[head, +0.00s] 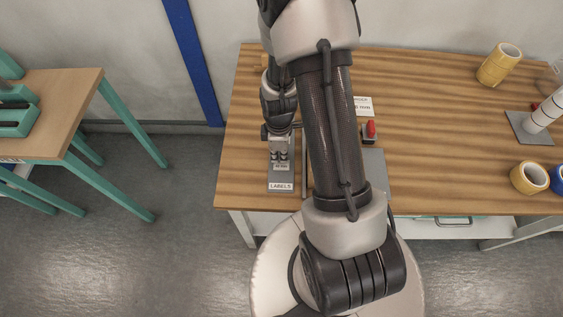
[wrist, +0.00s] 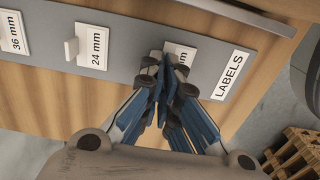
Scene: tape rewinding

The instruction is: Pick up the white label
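A white label (wrist: 183,52) lies on the grey label board, its print partly covered so that only "mm" reads in the wrist view. My gripper (wrist: 160,62) is over its left part, with its blue-padded fingers drawn close together where the label's upright tab would be. The fingers hide the tab, and they look shut on it. The label still lies at the board's surface. In the head view my gripper (head: 280,157) points down at the board, just behind the label (head: 281,166).
The grey board (head: 281,178) near the table's front left edge reads "LABELS". The wrist view shows a 24 mm label (wrist: 93,47) with an upright tab and a 36 mm label (wrist: 12,33). A red-topped item (head: 370,130) and yellow tape rolls (head: 499,65) stand to the right.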

